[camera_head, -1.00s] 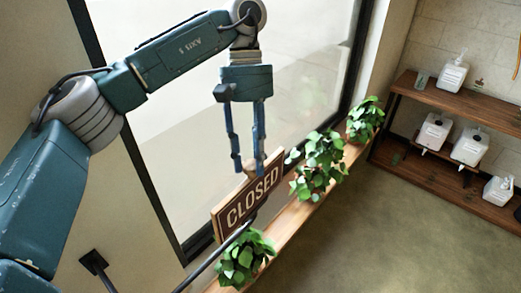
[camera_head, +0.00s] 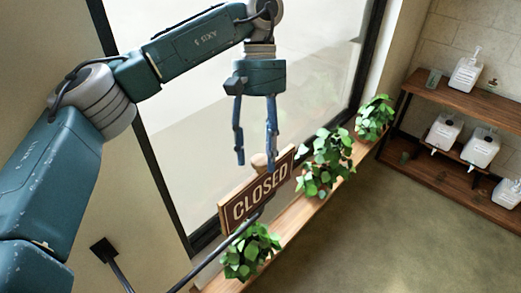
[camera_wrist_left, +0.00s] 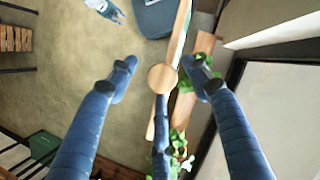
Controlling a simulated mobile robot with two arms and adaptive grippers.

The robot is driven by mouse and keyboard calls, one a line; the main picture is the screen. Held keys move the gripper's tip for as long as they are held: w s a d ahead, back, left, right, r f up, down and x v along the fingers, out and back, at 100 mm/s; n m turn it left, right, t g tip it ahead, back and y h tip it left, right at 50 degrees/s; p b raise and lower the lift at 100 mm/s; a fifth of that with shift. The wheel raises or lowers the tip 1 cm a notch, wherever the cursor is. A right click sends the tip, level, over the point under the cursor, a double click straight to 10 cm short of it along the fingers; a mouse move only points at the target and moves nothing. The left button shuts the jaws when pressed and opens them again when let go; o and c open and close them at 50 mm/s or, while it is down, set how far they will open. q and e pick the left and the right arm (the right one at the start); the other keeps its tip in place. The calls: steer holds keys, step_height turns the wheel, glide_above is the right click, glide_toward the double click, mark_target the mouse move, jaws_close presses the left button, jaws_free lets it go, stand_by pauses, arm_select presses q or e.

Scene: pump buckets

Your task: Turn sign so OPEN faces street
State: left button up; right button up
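The wooden sign (camera_head: 258,196) hangs by the window and shows CLOSED towards the room side. A round wooden knob (camera_head: 259,161) sits on its top edge. My left gripper (camera_head: 256,160) points down above the sign with its fingers apart. In the left wrist view the round knob (camera_wrist_left: 162,78) lies between the two open fingertips (camera_wrist_left: 165,75), touching neither clearly. The sign's top edge (camera_wrist_left: 181,30) runs past it as a thin wooden strip. The sign's other face is hidden.
Leafy plants (camera_head: 326,160) stand along the wooden window ledge (camera_head: 290,222), one close below the sign (camera_head: 250,252). A dark rod (camera_head: 222,248) reaches up to the sign from the wall. The shelf (camera_head: 470,102) with white pump containers is at the right. The floor between is clear.

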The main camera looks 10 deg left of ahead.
arm_select(q)
steer(key=shift+w+r, duration=0.1)
steer(key=v, duration=0.7)
steer(key=shift+r, duration=0.1)
